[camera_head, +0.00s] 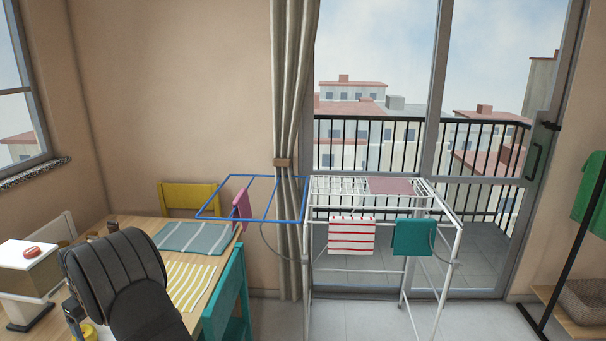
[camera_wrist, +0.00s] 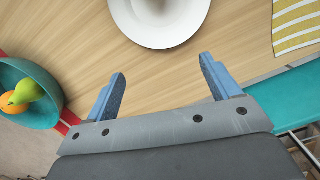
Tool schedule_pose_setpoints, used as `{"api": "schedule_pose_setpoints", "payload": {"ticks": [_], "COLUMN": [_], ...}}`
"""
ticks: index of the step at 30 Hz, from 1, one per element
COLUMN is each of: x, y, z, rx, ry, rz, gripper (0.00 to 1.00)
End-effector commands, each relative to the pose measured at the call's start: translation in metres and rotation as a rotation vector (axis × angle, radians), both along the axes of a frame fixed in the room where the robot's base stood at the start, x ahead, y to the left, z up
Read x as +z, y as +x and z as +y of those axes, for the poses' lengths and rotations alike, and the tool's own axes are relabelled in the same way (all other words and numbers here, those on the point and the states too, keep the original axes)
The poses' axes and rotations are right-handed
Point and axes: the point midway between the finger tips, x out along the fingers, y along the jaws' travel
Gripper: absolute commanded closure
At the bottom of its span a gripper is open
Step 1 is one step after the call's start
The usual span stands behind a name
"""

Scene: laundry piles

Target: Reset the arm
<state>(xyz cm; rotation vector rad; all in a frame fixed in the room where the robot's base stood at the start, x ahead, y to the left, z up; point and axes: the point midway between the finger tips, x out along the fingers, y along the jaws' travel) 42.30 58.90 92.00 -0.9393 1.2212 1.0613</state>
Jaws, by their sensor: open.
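My gripper (camera_wrist: 163,70) shows in the wrist view, with its two blue fingers spread apart and nothing between them. It is over the wooden table (camera_wrist: 85,30). A white plate (camera_wrist: 188,36) lies just beyond the fingertips, apart from them in the picture. In the head view I cannot make out the gripper's fingers. A large dark shape in the lower left there covers part of the wooden table (camera_head: 134,228).
A teal bowl (camera_wrist: 42,110) with fruit is left of the gripper. A striped cloth (camera_wrist: 296,24) and teal chair (camera_wrist: 290,98) are right. A drying rack (camera_head: 455,245) holds a red-striped cloth (camera_head: 351,237) and a teal cloth (camera_head: 414,238). Floor shows between table and rack.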

Motion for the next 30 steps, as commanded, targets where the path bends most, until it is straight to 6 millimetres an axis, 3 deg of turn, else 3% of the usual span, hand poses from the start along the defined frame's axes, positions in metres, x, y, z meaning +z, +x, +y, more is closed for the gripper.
{"api": "schedule_pose_setpoints", "payload": {"ticks": [12,18,20,30], "x": [-0.082,-0.109,-0.114,-0.104], "y": [0.002,0.003,0.003,0.003], "z": [0.009,0.013,0.012,0.012], "rx": [0.0,0.0,0.0,0.0], "ry": [-0.002,0.0,0.0,0.001], "rz": [0.001,0.0,0.0,0.0], "gripper": [0.18,0.18,0.18,0.18]}}
